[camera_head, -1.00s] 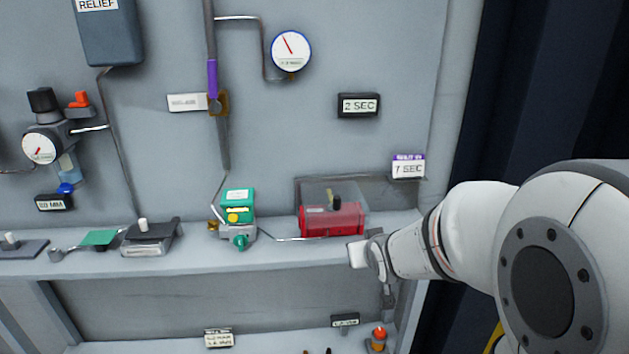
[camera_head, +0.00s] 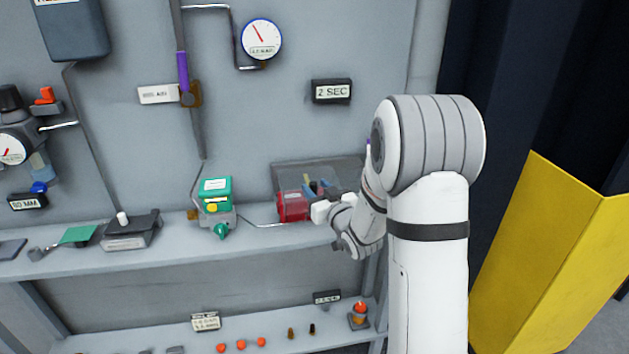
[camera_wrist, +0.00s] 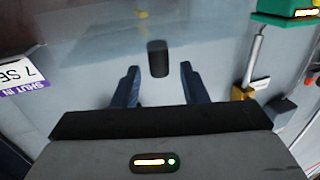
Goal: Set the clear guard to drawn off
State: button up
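The clear guard (camera_head: 290,173) is a see-through grey box around the red actuator (camera_head: 291,207) on the shelf; my arm hides its right side. My gripper (camera_head: 317,186) is in front of and above the actuator, with its dark blue fingers over the guard area. In the wrist view, my gripper (camera_wrist: 160,70) is open, its two fingers apart. A dark upright knob (camera_wrist: 157,56) shows between and just beyond the fingertips. Neither finger clearly touches it. The guard's clear faces are hard to make out in the wrist view.
A green-topped valve unit (camera_head: 216,196) stands left of the actuator, joined by a thin pipe. A "2 SEC" plate (camera_head: 331,91) is on the back panel. A yellow panel (camera_head: 545,260) stands at the right.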

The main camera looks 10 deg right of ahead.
jog(key=shift+x, duration=1.35)
jog(key=shift+c, duration=0.6)
grip_shut()
